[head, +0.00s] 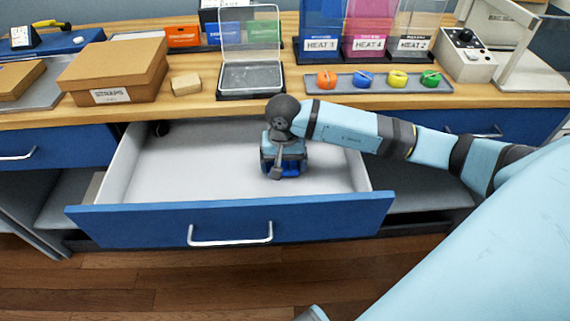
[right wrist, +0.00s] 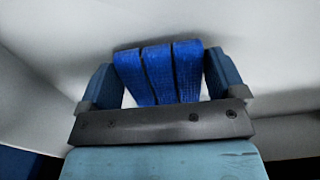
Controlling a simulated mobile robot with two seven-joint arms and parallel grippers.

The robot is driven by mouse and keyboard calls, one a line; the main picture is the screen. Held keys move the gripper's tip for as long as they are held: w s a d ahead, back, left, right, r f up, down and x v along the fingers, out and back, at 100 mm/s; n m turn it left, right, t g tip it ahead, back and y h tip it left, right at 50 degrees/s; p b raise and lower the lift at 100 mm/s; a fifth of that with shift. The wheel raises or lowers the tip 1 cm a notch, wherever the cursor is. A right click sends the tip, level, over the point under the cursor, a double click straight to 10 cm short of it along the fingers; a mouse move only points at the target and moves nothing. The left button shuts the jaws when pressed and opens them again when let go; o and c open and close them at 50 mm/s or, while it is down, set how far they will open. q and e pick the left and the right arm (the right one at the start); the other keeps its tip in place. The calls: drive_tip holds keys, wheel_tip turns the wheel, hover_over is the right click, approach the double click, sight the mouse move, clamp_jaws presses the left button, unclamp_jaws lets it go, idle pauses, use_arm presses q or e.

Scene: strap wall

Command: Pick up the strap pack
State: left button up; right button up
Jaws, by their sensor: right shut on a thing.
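The strap pack (right wrist: 160,75) is a bundle of blue webbing in several folded bands. In the right wrist view it sits between the two fingers of my right gripper (right wrist: 162,85), which is shut on it. In the head view my right gripper (head: 284,165) points down inside the open drawer (head: 190,165), right of its middle. Only a little blue of the strap pack (head: 291,172) shows there under the gripper. I cannot tell whether the pack touches the drawer floor. My left gripper is not in view.
The drawer is otherwise mostly empty, with a blue front (head: 230,221) and walls around the gripper. On the counter above stand a cardboard box labelled STRAPS (head: 113,72), a clear-lidded case (head: 251,77), a small wooden block (head: 186,85) and a tray of coloured rolls (head: 378,82).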

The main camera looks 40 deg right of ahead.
drive_tip(key=r, duration=0.6)
drive_tip(key=shift+w+a+p, duration=0.1)
drive_tip(key=shift+a+p, duration=0.15)
drive_tip(key=shift+p, duration=0.15)
drive_tip(key=w+a, duration=0.3)
drive_tip(key=a, duration=0.6)
drive_tip(key=w+a, duration=0.3)
drive_tip(key=a, duration=0.6)
drive_tip(key=shift+w, duration=0.3)
drive_tip(key=shift+f, duration=0.1)
